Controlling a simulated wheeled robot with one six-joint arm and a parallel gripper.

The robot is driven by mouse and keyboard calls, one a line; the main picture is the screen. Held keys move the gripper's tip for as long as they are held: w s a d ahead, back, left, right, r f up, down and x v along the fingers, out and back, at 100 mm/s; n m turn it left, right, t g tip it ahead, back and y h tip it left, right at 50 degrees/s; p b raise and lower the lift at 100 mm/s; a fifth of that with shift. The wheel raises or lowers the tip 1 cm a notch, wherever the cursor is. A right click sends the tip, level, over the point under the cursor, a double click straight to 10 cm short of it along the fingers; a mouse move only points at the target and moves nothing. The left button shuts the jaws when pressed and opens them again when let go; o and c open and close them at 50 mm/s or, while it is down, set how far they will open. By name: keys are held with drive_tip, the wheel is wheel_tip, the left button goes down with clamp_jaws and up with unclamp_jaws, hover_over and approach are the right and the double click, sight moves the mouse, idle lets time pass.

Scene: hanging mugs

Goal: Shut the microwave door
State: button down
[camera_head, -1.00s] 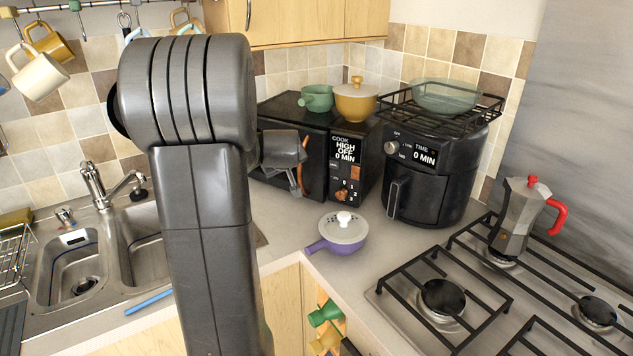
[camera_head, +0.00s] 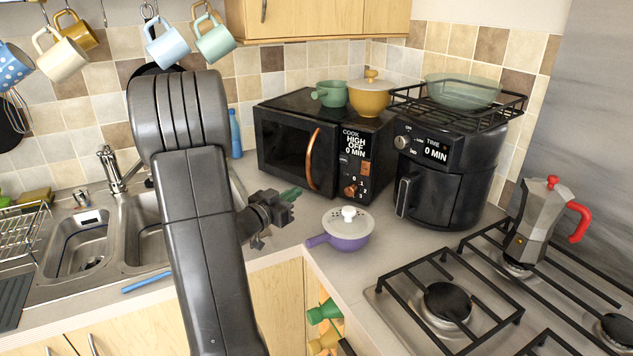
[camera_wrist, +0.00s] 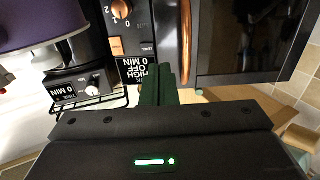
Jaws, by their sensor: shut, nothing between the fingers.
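The black microwave (camera_head: 300,140) stands on the counter against the tiled wall. Its door (camera_head: 284,153), with a copper handle (camera_head: 312,158), looks flush with the control panel; I see no gap between them. The handle also shows in the wrist view (camera_wrist: 185,40), where the picture is upside down. My gripper (camera_head: 291,194) is in front of the microwave and low over the counter, apart from the door. Its green fingers (camera_wrist: 158,88) are together with nothing between them. My arm hides part of the counter to the left of the microwave.
A purple pan with a white lid (camera_head: 345,232) sits on the counter just right of my gripper. A black air fryer (camera_head: 447,180) stands right of the microwave.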

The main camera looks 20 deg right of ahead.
sight(330, 170)
drive_tip(key=p+x, duration=0.2)
drive_tip(key=x, duration=1.1)
drive_tip(key=shift+w+d+p, duration=0.25)
drive_tip(key=shift+d+p, duration=0.05)
drive_tip(key=d+b, duration=0.1)
drive_tip(key=w+n+t+b, duration=0.1)
drive_tip(key=shift+d+f+t+y+b, duration=0.15)
drive_tip(key=shift+d+t+y+b, duration=0.15)
drive_tip(key=shift+d+y+b, duration=0.1)
drive_tip(key=shift+a+r+p, duration=0.1)
drive_tip(key=shift+r+p, duration=0.15)
drive_tip(key=shift+p, duration=0.1)
drive_tip(key=shift+a, duration=0.1)
drive_tip(key=shift+s, duration=0.1)
